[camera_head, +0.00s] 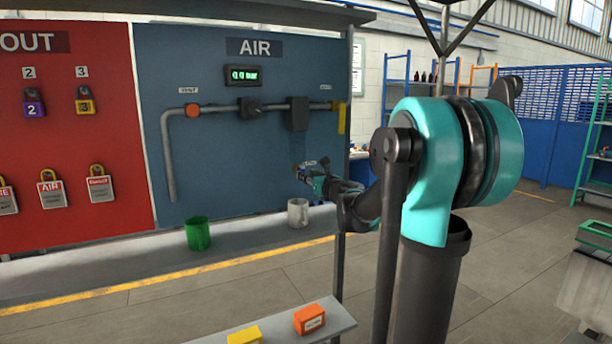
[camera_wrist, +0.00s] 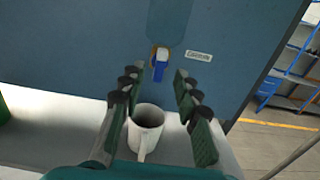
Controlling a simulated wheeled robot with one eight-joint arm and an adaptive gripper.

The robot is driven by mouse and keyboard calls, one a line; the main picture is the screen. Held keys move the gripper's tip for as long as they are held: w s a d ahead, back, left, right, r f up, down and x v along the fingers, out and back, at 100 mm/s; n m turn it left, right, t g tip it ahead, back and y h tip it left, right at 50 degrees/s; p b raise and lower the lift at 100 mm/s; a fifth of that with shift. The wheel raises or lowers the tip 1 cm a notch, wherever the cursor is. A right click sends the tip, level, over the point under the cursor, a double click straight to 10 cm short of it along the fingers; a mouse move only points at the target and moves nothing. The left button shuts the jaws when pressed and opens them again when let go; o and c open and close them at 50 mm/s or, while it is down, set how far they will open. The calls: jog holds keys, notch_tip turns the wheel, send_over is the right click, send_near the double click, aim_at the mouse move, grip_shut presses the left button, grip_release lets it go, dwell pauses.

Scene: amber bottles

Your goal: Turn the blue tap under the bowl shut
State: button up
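The blue tap (camera_wrist: 160,68) shows in the wrist view, on a small brass-coloured fitting low on the blue panel. Its lever hangs downward, pale at the top and blue below. The bowl (camera_wrist: 180,22) is a see-through bluish shape above it. My gripper (camera_wrist: 160,78) is open, one finger either side of the tap in the picture; contact cannot be made out. In the head view my gripper (camera_head: 304,172) is close to the panel below the bowl (camera_head: 298,148), and the tap is too small there to make out clearly.
A white mug (camera_wrist: 147,116) stands on the shelf below the tap, also seen in the head view (camera_head: 297,213). A green cup (camera_head: 198,234) stands to its left. A label (camera_wrist: 198,55) is right of the tap. Pipes and a gauge (camera_head: 243,76) are higher up.

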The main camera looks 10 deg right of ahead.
jog(key=v, duration=0.9)
jog(key=shift+s, duration=0.3)
jog(key=s+a+f+n+g+y, duration=0.1)
jog(key=s+a+f+n+g, duration=0.25)
jog(key=s+f+n, duration=0.4)
jog(key=s+a+f+n+g, duration=0.3)
jog(key=s+a+f+n, duration=0.2)
jog(key=f+n, duration=0.45)
jog(key=s+d+f+n+g+h, duration=0.3)
jog(key=s+d+f+n, duration=0.1)
jog(key=s+f+n, duration=0.3)
jog(key=s+d+f+n+g+h, duration=0.3)
jog(key=s+d+f+n, duration=0.2)
jog(key=s+f+n, duration=0.3)
notch_tip(320, 180, down, 2)
jog(key=s, duration=0.2)
jog(key=shift+s+f+n+h, duration=0.2)
jog(key=shift+s+n+h, duration=0.1)
jog(key=shift+s, duration=0.1)
jog(key=shift+g, duration=0.25)
